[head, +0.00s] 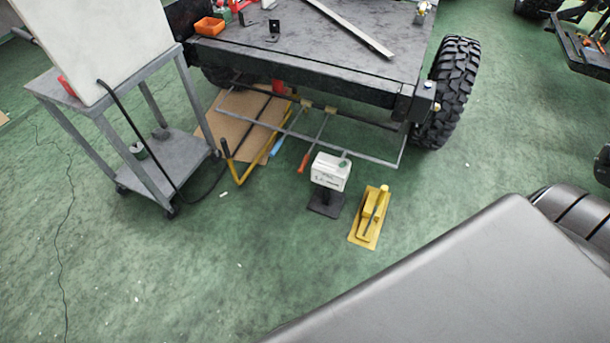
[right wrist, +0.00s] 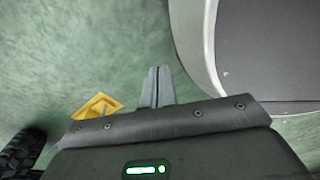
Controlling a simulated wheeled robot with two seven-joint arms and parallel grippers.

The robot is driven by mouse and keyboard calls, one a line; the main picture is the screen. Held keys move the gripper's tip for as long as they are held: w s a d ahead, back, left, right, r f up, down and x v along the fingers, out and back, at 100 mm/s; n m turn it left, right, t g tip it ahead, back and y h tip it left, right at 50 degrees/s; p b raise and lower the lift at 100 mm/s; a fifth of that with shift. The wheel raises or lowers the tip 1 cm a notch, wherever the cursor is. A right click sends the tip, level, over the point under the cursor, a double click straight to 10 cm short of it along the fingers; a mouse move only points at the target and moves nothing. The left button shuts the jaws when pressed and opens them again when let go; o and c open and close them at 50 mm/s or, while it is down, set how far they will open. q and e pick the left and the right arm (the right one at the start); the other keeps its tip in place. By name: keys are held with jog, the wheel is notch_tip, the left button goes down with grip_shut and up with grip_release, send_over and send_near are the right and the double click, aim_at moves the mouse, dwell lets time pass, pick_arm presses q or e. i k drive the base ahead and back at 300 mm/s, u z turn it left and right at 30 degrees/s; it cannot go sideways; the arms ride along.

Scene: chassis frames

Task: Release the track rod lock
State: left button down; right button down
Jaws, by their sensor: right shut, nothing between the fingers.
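The track rod lock is not clearly identifiable. Thin grey rods (head: 372,158) run under the front of the black chassis frame (head: 300,68), and a red-tipped handle (head: 303,162) hangs from one of them. A yellow item on the floor (right wrist: 97,106) also shows in the right wrist view, left of my right gripper (right wrist: 157,72). That gripper is shut and empty, its fingers together above the green floor, touching nothing visible. My left gripper is not in view.
A white box on a black stand (head: 330,172) is beside the yellow device. A grey cart (head: 180,155) with a white panel stands at the left, its black cable trailing. A large tyre (head: 455,90) is at the chassis's right. The green floor in front is mostly clear.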

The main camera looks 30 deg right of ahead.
aim_at(329, 109)
jog(key=z, duration=1.75)
jog(key=i, duration=0.5)
